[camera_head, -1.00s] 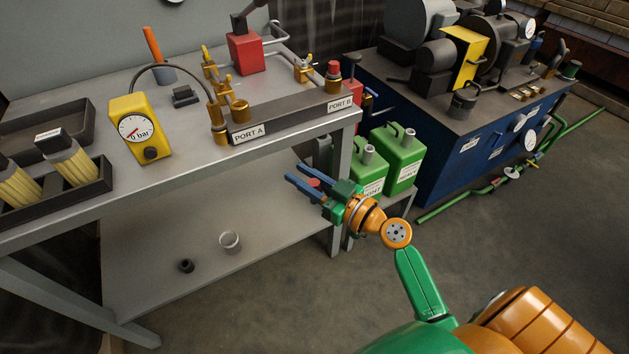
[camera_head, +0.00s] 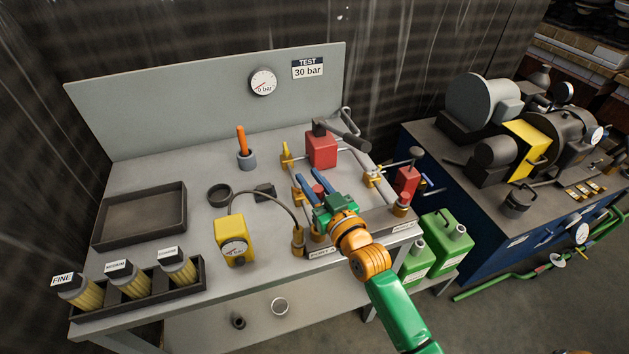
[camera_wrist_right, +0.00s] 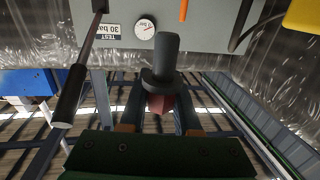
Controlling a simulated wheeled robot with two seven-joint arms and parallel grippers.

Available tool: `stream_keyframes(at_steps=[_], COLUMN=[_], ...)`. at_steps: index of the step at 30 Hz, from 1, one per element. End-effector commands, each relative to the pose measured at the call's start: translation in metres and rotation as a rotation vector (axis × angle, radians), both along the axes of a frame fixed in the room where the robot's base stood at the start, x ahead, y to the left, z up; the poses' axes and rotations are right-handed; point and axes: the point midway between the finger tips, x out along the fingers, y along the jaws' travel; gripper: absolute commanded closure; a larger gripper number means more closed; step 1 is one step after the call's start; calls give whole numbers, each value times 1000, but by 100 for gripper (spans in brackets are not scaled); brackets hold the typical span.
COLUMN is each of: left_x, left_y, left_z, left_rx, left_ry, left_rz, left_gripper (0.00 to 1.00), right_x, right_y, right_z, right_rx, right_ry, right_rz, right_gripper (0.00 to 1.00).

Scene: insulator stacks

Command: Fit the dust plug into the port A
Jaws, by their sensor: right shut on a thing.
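My right gripper (camera_head: 320,182) is above the bench, over the dark port block. It is shut on the dust plug, whose red part (camera_head: 318,190) shows between the blue fingers. In the right wrist view the plug (camera_wrist_right: 164,60) has a dark grey stem and flange beyond the fingertips, with its red part between them. The port A label (camera_head: 322,252) is on the front of the block, below and nearer than the gripper. A brass fitting (camera_head: 298,242) stands by it at the block's left end; the arm partly hides this area. My left gripper is out of view.
A yellow gauge box (camera_head: 234,240) with a hose stands left of the block. A red hand pump (camera_head: 321,149) with a dark handle is behind the gripper. The bench (camera_head: 170,160) is clear at back left.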

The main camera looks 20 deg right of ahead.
Motion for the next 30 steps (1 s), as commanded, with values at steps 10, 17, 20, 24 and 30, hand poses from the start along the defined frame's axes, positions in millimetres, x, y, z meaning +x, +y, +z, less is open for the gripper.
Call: stream_keyframes(at_steps=[10, 17, 20, 24, 30], left_x=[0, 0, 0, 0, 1], left_y=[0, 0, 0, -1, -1], left_z=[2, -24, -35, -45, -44], left_rx=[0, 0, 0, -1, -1], left_ry=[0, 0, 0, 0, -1], left_rz=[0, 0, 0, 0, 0], left_gripper=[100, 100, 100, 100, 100], right_x=[-2, -2, -2, -2, -2], right_y=[0, 0, 0, 0, 0], right_z=[-2, -32, -46, -58, -58], right_rx=[-3, -2, -2, -1, -1], right_ry=[-3, -1, -2, -1, -2], right_rz=[1, 1, 1, 1, 1], right_gripper=[100, 100, 100, 100, 100])
